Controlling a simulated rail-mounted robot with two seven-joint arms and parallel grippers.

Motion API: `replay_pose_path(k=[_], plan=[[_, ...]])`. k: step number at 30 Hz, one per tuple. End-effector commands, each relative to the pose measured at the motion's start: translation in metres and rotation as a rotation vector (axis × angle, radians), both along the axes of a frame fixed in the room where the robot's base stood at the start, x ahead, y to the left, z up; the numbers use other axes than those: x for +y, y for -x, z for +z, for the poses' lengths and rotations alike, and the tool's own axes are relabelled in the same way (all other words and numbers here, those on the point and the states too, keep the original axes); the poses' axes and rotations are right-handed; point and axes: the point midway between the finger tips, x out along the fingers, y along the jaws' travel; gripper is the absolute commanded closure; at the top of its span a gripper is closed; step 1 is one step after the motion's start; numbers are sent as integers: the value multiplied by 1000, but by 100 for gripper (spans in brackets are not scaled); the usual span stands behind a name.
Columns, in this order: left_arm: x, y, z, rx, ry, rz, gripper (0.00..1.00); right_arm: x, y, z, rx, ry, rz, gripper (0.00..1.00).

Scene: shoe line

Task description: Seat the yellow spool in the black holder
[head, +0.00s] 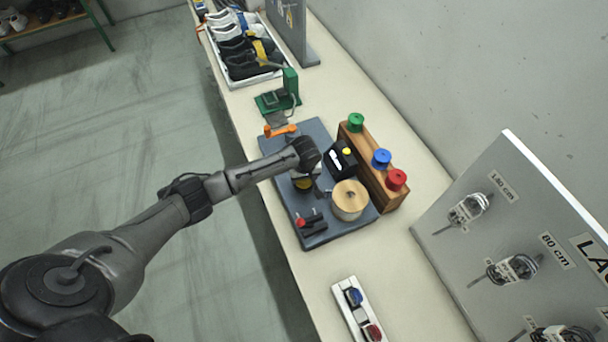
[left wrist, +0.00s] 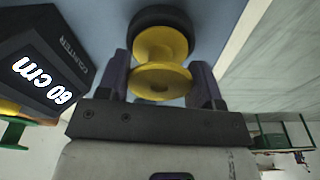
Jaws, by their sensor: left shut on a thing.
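The yellow spool (left wrist: 160,78) is between the two fingers of my left gripper (left wrist: 163,85), which is shut on it. Its far flange overlaps the round black holder (left wrist: 165,14) in the left wrist view; I cannot tell how deep it sits inside. In the head view my left gripper (head: 308,182) is low over the blue-grey board (head: 335,233), and a bit of the yellow spool (head: 303,185) shows under the wrist. The holder is mostly hidden there by my arm. My right gripper is not in view.
A black counter box (head: 342,160), reading 60 cm in the wrist view, stands close beside the gripper. A pale wooden reel (head: 350,199) and a red-knobbed device (head: 310,221) are nearer. A wooden rack (head: 372,172) holds green, blue and red spools. An orange crank (head: 279,130) lies behind.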

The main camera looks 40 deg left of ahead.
Motion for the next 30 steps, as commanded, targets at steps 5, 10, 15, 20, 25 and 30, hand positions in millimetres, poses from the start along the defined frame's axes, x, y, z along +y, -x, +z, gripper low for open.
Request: replay_pose_path(k=[5, 10, 15, 20, 25, 30], plan=[[0, 0, 2, 0, 1, 1, 64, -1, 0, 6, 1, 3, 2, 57], [0, 0, 1, 0, 1, 1, 64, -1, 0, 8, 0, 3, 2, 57], [0, 0, 0, 1, 1, 0, 64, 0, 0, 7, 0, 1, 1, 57], [0, 0, 0, 1, 1, 0, 64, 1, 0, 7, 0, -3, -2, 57], [0, 0, -2, 1, 1, 0, 64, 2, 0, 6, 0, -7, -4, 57], [0, 0, -5, 1, 1, 0, 64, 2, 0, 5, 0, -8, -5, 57]])
